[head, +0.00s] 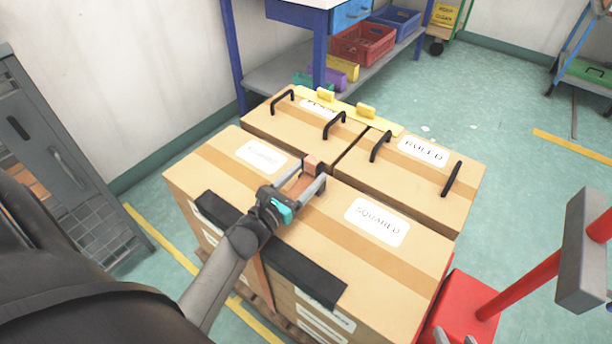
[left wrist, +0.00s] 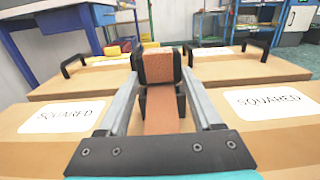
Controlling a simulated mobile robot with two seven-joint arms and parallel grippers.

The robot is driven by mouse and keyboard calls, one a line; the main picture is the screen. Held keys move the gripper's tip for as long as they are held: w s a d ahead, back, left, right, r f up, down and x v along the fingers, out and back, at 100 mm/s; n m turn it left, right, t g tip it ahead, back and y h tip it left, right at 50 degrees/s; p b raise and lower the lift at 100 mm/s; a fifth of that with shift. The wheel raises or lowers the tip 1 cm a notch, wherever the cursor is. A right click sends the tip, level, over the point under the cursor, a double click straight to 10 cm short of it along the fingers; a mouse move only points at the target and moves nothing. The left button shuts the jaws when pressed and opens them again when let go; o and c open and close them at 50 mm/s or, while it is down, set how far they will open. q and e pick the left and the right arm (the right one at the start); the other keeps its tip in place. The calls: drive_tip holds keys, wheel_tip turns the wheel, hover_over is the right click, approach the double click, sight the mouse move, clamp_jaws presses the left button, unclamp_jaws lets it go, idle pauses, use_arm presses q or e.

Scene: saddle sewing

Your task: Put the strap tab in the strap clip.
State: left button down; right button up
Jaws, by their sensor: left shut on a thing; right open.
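My left gripper (head: 312,172) is shut on the strap tab (head: 311,161), a brown block at the end of an orange-brown strap (head: 299,187). It holds the tab above the boxes, near the middle. In the left wrist view the tab (left wrist: 158,65) sits between both fingers, with the strap (left wrist: 161,115) running back towards the camera. A yellow bar (head: 345,108) with two raised yellow blocks lies across the far boxes, beyond the tab; it looks like the strap clip, but I cannot be sure. Two small grey tips at the bottom edge look like my open right gripper (head: 455,338).
Large cardboard boxes (head: 420,262) with white labels stand close together. Black handles (head: 452,178) rise from the far boxes. A black edge guard (head: 300,275) lies along the near edge. A red stand (head: 462,305) is at right, a grey cabinet (head: 60,160) at left.

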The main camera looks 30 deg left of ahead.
use_arm(q)
drive_tip(key=shift+f, duration=0.1)
drive_tip(key=shift+c, duration=0.3)
unclamp_jaws()
